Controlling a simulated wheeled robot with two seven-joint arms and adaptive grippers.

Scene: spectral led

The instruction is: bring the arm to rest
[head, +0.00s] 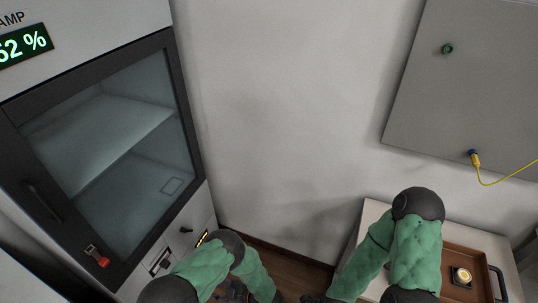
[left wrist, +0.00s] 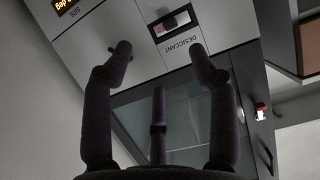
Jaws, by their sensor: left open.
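My left gripper (left wrist: 163,62) is open and empty in the left wrist view, with its dark fingers spread apart. Behind the fingers is the cabinet's lower panel with a drawer marked DESICCANT (left wrist: 170,25). In the head view my left arm (head: 205,268), in a green sleeve, is bent low in front of the cabinet (head: 88,150), and its gripper is mostly cut off at the bottom edge. My right arm (head: 415,250), also in green, is bent over the small table at the right. A dark part at its lower left end may be its gripper, but its fingers cannot be made out.
The cabinet's glass door (head: 110,140) is shut, and a red-tipped latch (head: 98,257) sits at its lower edge. A brown tray (head: 462,262) on the white table holds a small round item (head: 464,275). A grey wall panel (head: 470,90) has a yellow cable (head: 484,181).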

